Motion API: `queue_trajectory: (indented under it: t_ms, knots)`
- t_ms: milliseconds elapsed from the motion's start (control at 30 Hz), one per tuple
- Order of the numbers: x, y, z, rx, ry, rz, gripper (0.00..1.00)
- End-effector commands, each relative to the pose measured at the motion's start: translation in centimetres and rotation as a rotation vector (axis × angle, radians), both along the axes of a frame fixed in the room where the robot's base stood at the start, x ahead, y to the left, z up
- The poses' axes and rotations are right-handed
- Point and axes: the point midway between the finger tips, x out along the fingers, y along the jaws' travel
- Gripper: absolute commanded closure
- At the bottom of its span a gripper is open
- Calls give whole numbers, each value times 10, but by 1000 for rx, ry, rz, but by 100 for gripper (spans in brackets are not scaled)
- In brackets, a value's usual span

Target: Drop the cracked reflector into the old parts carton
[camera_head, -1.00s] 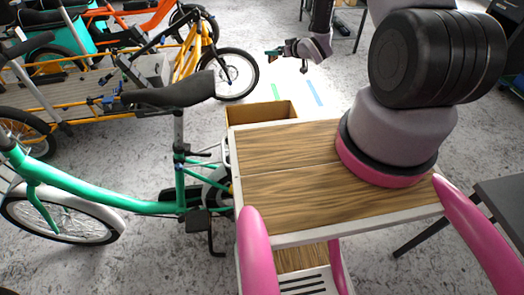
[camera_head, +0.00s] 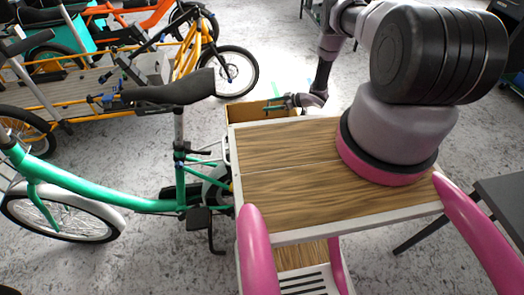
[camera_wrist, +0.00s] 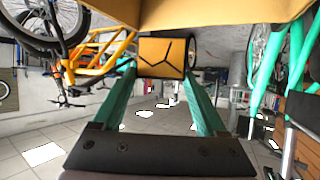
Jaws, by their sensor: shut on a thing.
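My gripper (camera_head: 272,104) is at the brown old parts carton (camera_head: 240,114), with its fingers over or beside the carton's opening; the exact height is hard to tell. In the wrist view, the two teal fingers of my gripper (camera_wrist: 160,75) are shut on the cracked reflector (camera_wrist: 160,56). It is an orange square plate with dark branching crack lines. The carton's cardboard wall (camera_wrist: 200,12) fills the top of the wrist view, close to the reflector. The carton's inside is mostly hidden in the head view.
A wood-topped cart (camera_head: 290,170) with pink rails stands in front of the carton. A green bike (camera_head: 110,202) is at the left, and a yellow cargo bike (camera_head: 195,58) stands behind it. A dark table (camera_head: 500,205) is at the right.

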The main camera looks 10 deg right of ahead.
Motion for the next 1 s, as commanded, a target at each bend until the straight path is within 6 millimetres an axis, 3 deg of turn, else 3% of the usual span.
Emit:
queue_trajectory:
  t_ms: [433,867,900,933,1000]
  knots:
    - [-1,1,-48,0,1,0,78]
    - [0,0,-55,0,1,0,78]
    - [0,0,-55,0,1,0,10]
    - [0,0,-55,0,1,0,0]
    - [0,0,-55,0,1,0,0]
